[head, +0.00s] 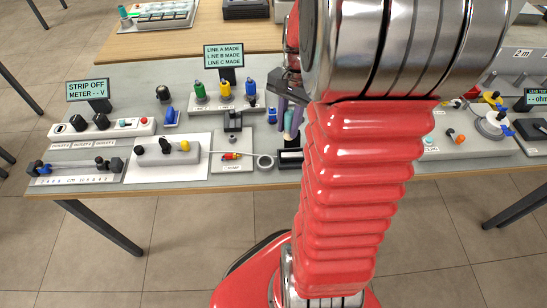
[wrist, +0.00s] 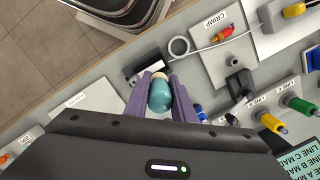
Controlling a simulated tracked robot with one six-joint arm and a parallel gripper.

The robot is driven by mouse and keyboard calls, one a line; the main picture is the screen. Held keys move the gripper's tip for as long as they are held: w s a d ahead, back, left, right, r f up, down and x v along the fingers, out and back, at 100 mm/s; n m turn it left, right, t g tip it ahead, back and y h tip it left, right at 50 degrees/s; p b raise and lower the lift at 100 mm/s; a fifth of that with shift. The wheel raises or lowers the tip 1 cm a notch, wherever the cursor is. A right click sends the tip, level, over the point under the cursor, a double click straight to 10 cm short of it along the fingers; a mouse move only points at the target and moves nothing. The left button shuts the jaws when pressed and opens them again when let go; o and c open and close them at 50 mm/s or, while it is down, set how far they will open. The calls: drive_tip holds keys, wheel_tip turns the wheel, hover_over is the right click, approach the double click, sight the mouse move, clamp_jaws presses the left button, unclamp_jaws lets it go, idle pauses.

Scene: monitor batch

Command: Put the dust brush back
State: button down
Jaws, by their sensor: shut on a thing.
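The dust brush (wrist: 159,97) shows in the wrist view as a rounded teal body with a cream end. My gripper (wrist: 160,82) is shut on it, with a purple finger on each side. In the head view my gripper (head: 289,118) is above the bench, left of my red arm, and a teal part of the brush (head: 288,122) shows between the fingers. A black holder (head: 290,159) stands at the bench's front edge, just below the brush in the picture. It also shows beyond the fingertips in the wrist view (wrist: 148,64). I cannot tell whether the brush touches it.
A grey ring (head: 265,162) lies left of the black holder, beside the crimp plate (head: 232,165). Blue, yellow and green connectors (head: 224,90) stand behind on a white block. The bench's front edge (head: 200,187) is close to the holder. My arm hides the bench's middle.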

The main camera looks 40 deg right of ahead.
drive_tip(key=w+a+f+n, duration=0.2)
drive_tip(key=w+a+n, duration=0.5)
drive_tip(key=w, duration=0.3)
drive_tip(key=w+a+f+n+g+h, duration=0.1)
drive_tip(key=w+a+f+n, duration=0.1)
drive_tip(key=w+a+n, duration=0.5)
drive_tip(key=w+a, duration=0.1)
drive_tip(key=w, duration=0.3)
drive_tip(key=shift+n, duration=0.3)
